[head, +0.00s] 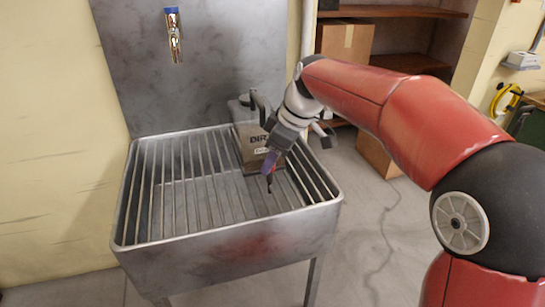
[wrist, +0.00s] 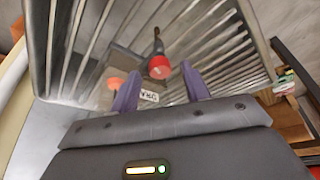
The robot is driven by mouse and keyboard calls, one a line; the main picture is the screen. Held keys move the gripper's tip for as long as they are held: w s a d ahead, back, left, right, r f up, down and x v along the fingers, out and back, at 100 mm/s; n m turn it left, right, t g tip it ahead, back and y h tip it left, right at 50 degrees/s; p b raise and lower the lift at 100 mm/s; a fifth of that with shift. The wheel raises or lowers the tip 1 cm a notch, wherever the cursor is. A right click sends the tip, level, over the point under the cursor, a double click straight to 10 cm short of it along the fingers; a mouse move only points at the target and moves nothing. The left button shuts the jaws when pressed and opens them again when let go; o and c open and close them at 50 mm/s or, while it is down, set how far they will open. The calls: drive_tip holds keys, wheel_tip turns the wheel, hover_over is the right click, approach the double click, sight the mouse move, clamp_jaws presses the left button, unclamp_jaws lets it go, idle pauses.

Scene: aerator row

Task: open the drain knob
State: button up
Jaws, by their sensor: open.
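In the head view my gripper (head: 271,164) points down over the right part of the sink's slatted rack, in front of the box marked with dark letters. A thin dark piece (head: 269,184) shows just below the fingers; the knob's setting cannot be told.
The metal sink (head: 230,240) has a raised rim and parallel bars (head: 180,190). The lettered box (head: 248,143) stands at its back right, close to my gripper.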

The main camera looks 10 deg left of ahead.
drive_tip(key=p+v, duration=0.1)
drive_tip(key=v, duration=0.6)
drive_tip(key=shift+r, duration=0.15)
